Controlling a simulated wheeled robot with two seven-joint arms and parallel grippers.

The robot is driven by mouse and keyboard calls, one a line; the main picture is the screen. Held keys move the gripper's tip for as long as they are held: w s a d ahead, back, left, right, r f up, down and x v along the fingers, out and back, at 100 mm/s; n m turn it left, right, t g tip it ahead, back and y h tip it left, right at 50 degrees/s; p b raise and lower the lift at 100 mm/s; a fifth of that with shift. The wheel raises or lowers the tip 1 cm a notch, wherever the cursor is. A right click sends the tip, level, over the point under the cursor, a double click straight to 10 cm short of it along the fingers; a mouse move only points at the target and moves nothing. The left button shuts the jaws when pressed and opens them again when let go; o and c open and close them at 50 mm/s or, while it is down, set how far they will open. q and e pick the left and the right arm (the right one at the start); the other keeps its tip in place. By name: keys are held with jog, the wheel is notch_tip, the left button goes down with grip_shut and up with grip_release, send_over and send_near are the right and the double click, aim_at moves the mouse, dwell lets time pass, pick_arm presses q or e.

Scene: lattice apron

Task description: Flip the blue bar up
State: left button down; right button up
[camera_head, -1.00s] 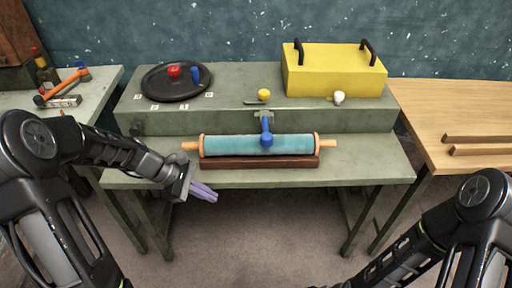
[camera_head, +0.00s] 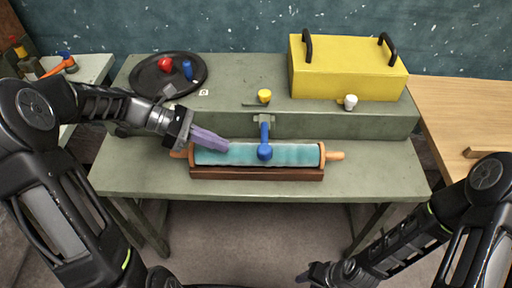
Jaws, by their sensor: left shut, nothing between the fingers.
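The blue bar (camera_head: 264,137) hangs down from a grey bracket (camera_head: 263,118) on the front of the raised green step. Its round blue end lies in front of the teal rolling pin (camera_head: 292,154). My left gripper (camera_head: 226,147) is shut and empty, its purple fingers over the left part of the rolling pin, left of the bar and apart from it. Whether the fingers touch the pin is unclear. My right gripper (camera_head: 303,276) is low at the bottom edge, in front of the bench; its fingers are too dark and small to read.
The rolling pin rests on a brown wooden cradle (camera_head: 257,174). On the step are a black round tray (camera_head: 144,82) with red and blue knobs, a yellow knob (camera_head: 264,96), a white knob (camera_head: 350,102) and a yellow box (camera_head: 340,72) with black handles.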

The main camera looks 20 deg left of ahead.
aim_at(265, 133)
pick_arm(q)
jog(key=x, duration=1)
jog(key=shift+s+p, duration=0.15)
jog(key=shift+p, duration=0.15)
jog(key=shift+r, duration=0.15)
